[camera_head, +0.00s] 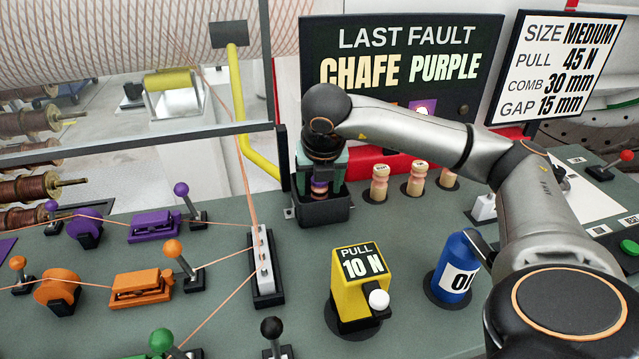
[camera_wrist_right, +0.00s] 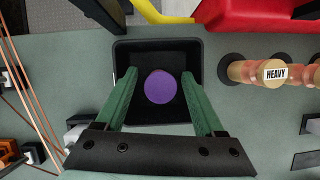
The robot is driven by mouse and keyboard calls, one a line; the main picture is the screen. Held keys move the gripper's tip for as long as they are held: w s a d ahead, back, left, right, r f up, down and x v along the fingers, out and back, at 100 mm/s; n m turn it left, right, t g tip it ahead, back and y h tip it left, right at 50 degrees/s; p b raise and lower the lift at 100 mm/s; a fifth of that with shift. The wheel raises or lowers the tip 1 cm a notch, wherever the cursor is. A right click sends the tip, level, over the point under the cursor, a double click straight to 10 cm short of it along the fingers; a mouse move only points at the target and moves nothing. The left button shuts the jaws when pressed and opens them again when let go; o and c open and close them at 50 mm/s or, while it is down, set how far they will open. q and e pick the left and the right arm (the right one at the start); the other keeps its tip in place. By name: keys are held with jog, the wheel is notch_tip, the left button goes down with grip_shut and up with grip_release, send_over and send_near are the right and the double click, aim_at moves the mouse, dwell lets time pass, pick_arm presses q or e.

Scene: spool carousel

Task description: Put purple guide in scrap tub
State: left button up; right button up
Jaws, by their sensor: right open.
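The scrap tub (camera_head: 322,213) is a black open box on the green bench below the sign, and its dark inside wall also shows in the right wrist view (camera_wrist_right: 155,51). The purple guide (camera_head: 319,188) stands in the tub; from above it is a purple disc (camera_wrist_right: 160,87). My right gripper (camera_head: 318,178) points down over the tub with its green fingers either side of the guide. In the wrist view the fingers are apart, with gaps to the disc. How deep the guide sits is partly hidden. My left gripper is not in view.
Several wooden pegs (camera_head: 380,182) stand right of the tub, one marked HEAVY. A yellow pull gauge (camera_head: 358,285) and a blue can (camera_head: 455,265) stand in front. Threads run to a slotted guide block (camera_head: 264,265) at left. A yellow bent post (camera_head: 243,110) rises behind.

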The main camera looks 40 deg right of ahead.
jog(key=p+v, duration=0.1)
jog(key=v, duration=1.1)
jog(key=shift+p, duration=0.3)
